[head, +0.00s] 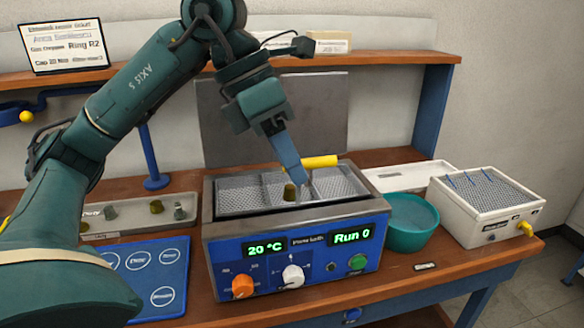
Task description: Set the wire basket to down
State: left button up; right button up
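The wire basket (338,183) is a grey mesh tray in the open top of the blue-fronted bath (216,249). Its mesh shows near the bath's rim level, with a yellow handle (320,161) at the back. A small olive-brown part (290,192) stands at the basket's middle. My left gripper (303,184) points down over the basket, its blue fingertips just right of that part and in front of the handle. The fingers overlap from this side, so their gap is hidden. I cannot tell whether they touch the basket. My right gripper is out of view.
A teal bowl (411,240) and a white box with a mesh top (487,230) stand right of the bath. A grey tray (118,226) with small parts and a blue mat (176,252) lie left. A grey panel and shelf are behind.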

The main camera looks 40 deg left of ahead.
pick_arm(q)
jog(key=shift+w+d+f, duration=0.15)
jog(key=shift+d+f, duration=0.1)
jog(key=shift+f, duration=0.35)
jog(key=shift+c, duration=0.6)
grip_shut()
